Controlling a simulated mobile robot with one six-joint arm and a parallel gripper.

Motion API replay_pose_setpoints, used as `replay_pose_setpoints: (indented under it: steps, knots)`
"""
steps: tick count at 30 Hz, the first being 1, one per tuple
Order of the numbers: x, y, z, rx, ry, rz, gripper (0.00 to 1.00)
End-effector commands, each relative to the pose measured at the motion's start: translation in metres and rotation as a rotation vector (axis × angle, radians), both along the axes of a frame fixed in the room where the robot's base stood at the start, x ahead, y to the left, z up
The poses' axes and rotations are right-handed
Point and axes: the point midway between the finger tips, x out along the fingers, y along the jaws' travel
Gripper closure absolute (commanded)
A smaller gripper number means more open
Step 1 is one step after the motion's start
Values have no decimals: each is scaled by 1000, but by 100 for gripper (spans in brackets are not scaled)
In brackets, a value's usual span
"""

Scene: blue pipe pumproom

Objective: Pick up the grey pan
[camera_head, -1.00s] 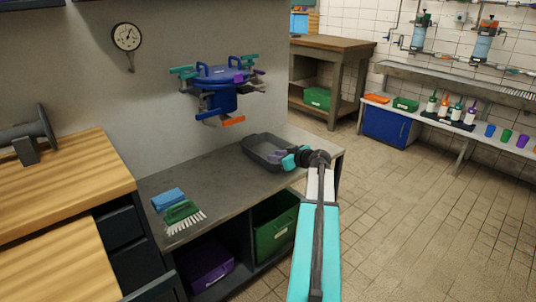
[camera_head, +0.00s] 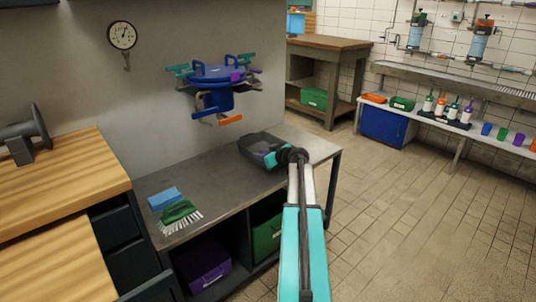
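The grey pan (camera_head: 251,142) is a shallow dark grey rectangular tray. It lies on the grey workbench (camera_head: 212,176), near its right end. My gripper (camera_head: 268,157), with teal parts, is at the pan's right, near side and covers part of it. My dark wrist hides most of the fingers. I cannot tell whether they touch the pan or whether they are open or shut.
A blue cloth (camera_head: 164,198) and a green brush (camera_head: 181,212) lie on the workbench's left part. A blue multi-armed vessel (camera_head: 218,88) is on the wall above. Purple (camera_head: 205,268) and green (camera_head: 267,240) bins sit below. The tiled floor at right is clear.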

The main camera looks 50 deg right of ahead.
Motion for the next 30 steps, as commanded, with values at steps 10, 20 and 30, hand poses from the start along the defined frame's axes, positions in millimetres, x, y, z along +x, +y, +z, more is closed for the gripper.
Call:
replay_pose_setpoints:
  steps: [10,20,30]
  knots:
    - [2,1,-1,0,0,1,76]
    - [27,-1,-12,-1,0,3,76]
    - [50,-2,-20,0,1,2,76]
